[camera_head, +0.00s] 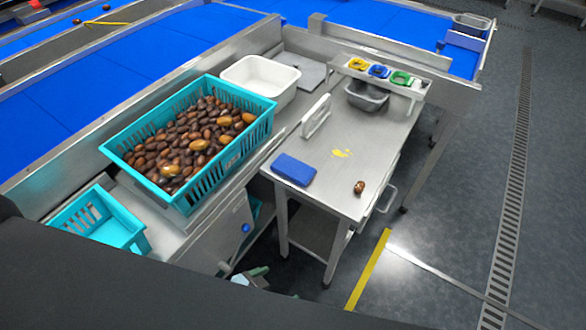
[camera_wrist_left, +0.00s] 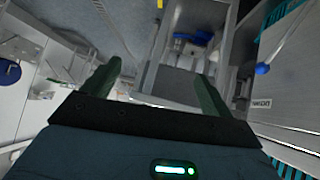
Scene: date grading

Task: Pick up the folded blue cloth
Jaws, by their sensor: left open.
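The folded blue cloth (camera_head: 293,169) lies flat near the front left corner of the steel table (camera_head: 325,200). My left gripper (camera_head: 252,274) shows only partly in the head view, low down beside the table's front left leg and below the cloth. In the left wrist view its two dark green fingers (camera_wrist_left: 155,88) are spread apart with nothing between them. I cannot surely make out the cloth in the left wrist view. My right gripper is in neither view.
A date (camera_head: 360,187) and a yellow smear (camera_head: 341,153) are on the tabletop. A white upright item (camera_head: 316,116) stands behind the cloth. A teal crate (camera_head: 223,171) of dates is left of the table. A grey tub (camera_head: 367,96) sits at the back. Floor right of the table is clear.

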